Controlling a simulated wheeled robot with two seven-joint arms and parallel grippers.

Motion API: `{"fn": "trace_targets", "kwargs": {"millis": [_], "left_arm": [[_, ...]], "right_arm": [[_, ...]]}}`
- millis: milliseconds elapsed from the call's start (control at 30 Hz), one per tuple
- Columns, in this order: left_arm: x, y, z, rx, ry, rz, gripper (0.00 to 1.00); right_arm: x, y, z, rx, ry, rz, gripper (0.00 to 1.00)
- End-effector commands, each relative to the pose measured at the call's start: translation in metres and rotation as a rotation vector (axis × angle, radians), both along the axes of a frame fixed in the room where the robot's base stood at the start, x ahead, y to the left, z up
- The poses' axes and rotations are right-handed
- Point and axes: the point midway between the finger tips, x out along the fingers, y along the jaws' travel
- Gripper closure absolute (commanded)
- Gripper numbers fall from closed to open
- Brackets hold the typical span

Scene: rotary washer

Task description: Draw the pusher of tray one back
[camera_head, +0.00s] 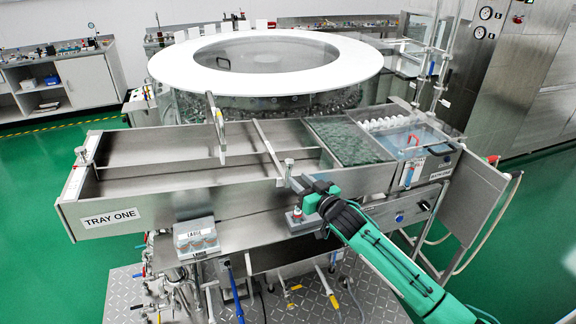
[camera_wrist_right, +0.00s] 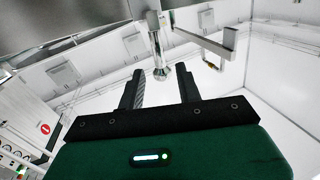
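Tray one is the long steel tray (camera_head: 170,195) with the "TRAY ONE" label at its left end. A thin crosswise bar (camera_head: 268,145), which looks like its pusher, spans the tray. A small upright metal knob (camera_head: 289,163) stands at the bar's near end. My right gripper (camera_head: 294,183) is at the near wall, close to this knob. In the right wrist view, the gripper (camera_wrist_right: 159,78) has its fingers apart, with a metal post (camera_wrist_right: 158,50) showing between the fingertips. Contact cannot be made out. My left gripper is not in view.
A second knob (camera_head: 80,154) stands at the tray's left end. A mesh-like section (camera_head: 345,140) and a row of white vials (camera_head: 390,122) lie to the right. A box labelled "LARGE" (camera_head: 195,240) hangs in front.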

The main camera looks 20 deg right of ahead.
Motion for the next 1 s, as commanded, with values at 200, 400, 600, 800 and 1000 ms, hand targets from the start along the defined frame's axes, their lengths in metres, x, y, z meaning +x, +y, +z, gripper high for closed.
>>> {"fn": "trace_targets", "kwargs": {"millis": [200, 400, 600, 800, 1000], "left_arm": [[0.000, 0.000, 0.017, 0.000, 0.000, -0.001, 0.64], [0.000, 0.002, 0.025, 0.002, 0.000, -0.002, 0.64], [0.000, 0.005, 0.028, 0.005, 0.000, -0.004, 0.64], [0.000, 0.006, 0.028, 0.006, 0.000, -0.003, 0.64], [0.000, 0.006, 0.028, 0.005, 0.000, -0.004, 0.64]], "right_arm": [[0.035, 0.011, 0.003, 0.000, 0.001, -0.001, 0.65], [0.057, 0.018, 0.001, 0.000, 0.001, 0.000, 0.65], [0.066, 0.020, -0.001, -0.002, 0.002, 0.000, 0.65], [0.067, 0.021, -0.001, -0.002, 0.002, 0.000, 0.65], [0.067, 0.021, -0.001, -0.002, 0.002, 0.000, 0.85]]}}
